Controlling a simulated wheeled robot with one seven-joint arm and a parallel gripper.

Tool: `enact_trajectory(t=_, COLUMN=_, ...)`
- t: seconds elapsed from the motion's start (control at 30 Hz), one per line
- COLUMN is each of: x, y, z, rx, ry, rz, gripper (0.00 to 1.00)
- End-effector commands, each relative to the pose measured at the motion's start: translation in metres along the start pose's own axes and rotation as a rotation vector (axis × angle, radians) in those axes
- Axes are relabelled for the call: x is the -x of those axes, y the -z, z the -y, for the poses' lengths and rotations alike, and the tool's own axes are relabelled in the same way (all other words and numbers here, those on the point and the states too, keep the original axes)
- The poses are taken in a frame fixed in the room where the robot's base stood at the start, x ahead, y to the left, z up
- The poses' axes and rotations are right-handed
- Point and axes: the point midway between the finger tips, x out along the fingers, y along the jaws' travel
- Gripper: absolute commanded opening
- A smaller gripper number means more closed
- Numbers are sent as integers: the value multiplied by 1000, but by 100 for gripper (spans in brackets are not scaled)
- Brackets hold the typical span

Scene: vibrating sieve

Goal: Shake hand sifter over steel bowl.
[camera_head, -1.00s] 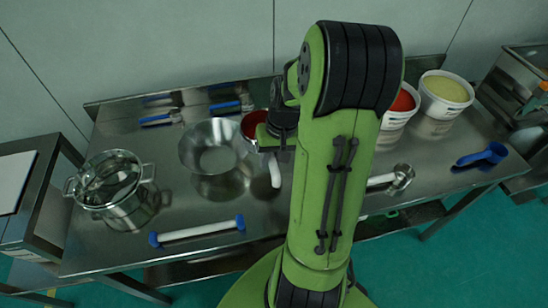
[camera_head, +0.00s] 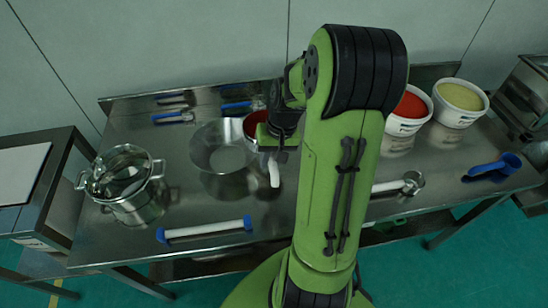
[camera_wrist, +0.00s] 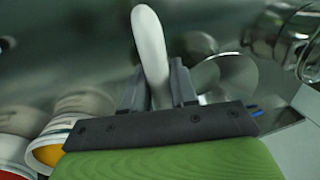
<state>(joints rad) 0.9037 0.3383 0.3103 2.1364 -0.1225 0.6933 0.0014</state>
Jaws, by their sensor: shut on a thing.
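My gripper (camera_head: 275,150) is shut on a white handle (camera_head: 274,174), which I take for the hand sifter's. The handle (camera_wrist: 150,48) also shows between the fingers in the wrist view, its rounded end sticking out past them. A round vessel with red inside (camera_head: 253,121) shows just behind the gripper in the head view. It may be the sifter's body, but the gripper hides the join. The wide steel bowl (camera_head: 208,165) stands on the table to the left of the gripper, close to it. I cannot tell whether the red vessel overhangs its rim.
A lidded steel pot (camera_head: 130,200) stands at the left end. A white roller with blue ends (camera_head: 205,230) lies in front. Blue-handled tools (camera_head: 240,105) lie at the back. White tubs of red stuff (camera_head: 402,126) and yellow stuff (camera_head: 456,115) stand at right. A blue scoop (camera_head: 492,167) lies near the right end.

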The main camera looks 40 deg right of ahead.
Motion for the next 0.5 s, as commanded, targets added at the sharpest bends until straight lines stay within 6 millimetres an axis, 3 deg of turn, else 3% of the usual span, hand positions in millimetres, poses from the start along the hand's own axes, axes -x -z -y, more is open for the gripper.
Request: enact_trajectory(t=0.5, x=-2, y=6, z=12, rx=1, ry=0, rz=-1, gripper=0)
